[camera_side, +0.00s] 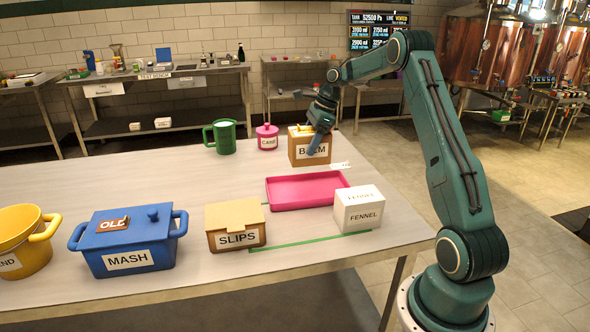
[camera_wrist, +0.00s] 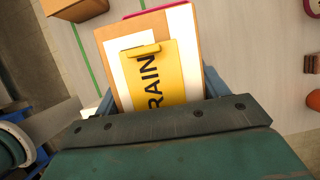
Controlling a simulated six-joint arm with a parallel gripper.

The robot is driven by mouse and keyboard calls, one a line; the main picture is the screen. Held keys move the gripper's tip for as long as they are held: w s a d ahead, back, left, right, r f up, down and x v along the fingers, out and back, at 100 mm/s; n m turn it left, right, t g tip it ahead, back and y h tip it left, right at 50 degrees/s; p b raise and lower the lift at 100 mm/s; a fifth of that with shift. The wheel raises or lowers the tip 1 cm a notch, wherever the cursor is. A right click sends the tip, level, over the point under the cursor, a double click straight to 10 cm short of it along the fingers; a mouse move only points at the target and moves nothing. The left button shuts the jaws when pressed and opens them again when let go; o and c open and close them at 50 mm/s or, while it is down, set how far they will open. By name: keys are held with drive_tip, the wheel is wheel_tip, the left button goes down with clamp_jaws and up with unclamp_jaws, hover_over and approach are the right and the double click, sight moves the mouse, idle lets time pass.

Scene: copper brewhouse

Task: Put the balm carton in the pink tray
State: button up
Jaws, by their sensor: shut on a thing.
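The balm carton (camera_side: 308,153) is a brown box with a "BALM" label, towards the back of the table in the side view. My gripper (camera_side: 319,141) reaches down over it, one finger across its front. In the wrist view the carton (camera_wrist: 104,48) sits between my fingers (camera_wrist: 160,98), which are shut on its sides. A yellow piece (camera_wrist: 153,75) lettered "RAIN", partly hidden, lies on its top. I cannot tell whether the carton touches the table. The pink tray (camera_side: 301,191) is empty, in front of the carton; a pink edge shows beyond the carton in the wrist view.
A white "FENNEL" box (camera_side: 359,211) stands right at the tray's front corner. A "SLIPS" box (camera_side: 235,226), blue "MASH" pot (camera_side: 130,242) and yellow pot (camera_side: 25,243) stand left. A pink jar (camera_side: 267,137) and green mug (camera_side: 222,137) stand left of the carton.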

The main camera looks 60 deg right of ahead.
sight(324, 140)
wheel_tip(324, 140, down, 7)
drive_tip(key=shift+f, duration=0.2)
drive_tip(key=shift+f, duration=0.1)
drive_tip(key=shift+f, duration=2.05)
drive_tip(key=shift+f, duration=0.15)
drive_tip(key=o, duration=1.2)
drive_tip(key=shift+c, duration=0.2)
drive_tip(key=v, duration=1.1)
drive_tip(key=shift+s+r, duration=0.1)
drive_tip(key=shift+r, duration=0.15)
drive_tip(key=shift+s+d+r, duration=0.1)
drive_tip(key=shift+s+r, duration=0.05)
drive_tip(key=shift+r, duration=0.2)
